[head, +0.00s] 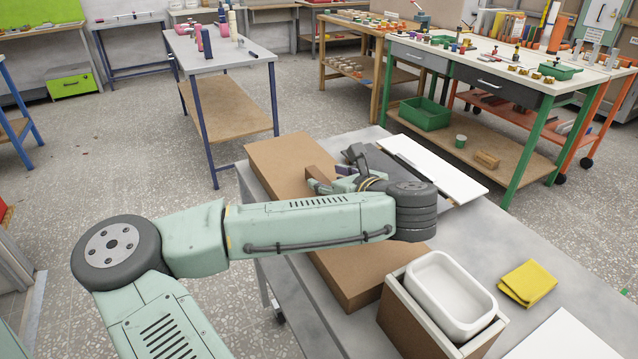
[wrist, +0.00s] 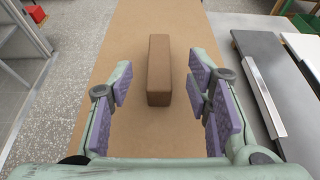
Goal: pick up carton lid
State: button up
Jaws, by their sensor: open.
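The carton lid appears to be the long, flat brown board (head: 285,165) lying along the left side of the grey table. A brown bar-shaped block (wrist: 159,70) stands up from the board, and I cannot tell whether it is fixed to it. The board also fills the middle of the wrist view (wrist: 110,125). My gripper (wrist: 160,85) is open, with purple-padded fingers apart on the left and right of the block. The fingers appear not to touch it.
On the grey table (head: 500,235), a dark panel (wrist: 258,75) and a white panel (head: 440,168) lie right of the board. A brown box (head: 405,315) with a white tray (head: 450,290) and a yellow cloth (head: 528,283) are nearer. Floor is open to the left.

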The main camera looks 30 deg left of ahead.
jog(key=shift+x, duration=1.5)
jog(key=shift+r, duration=0.1)
jog(key=shift+c, duration=0.2)
grip_shut()
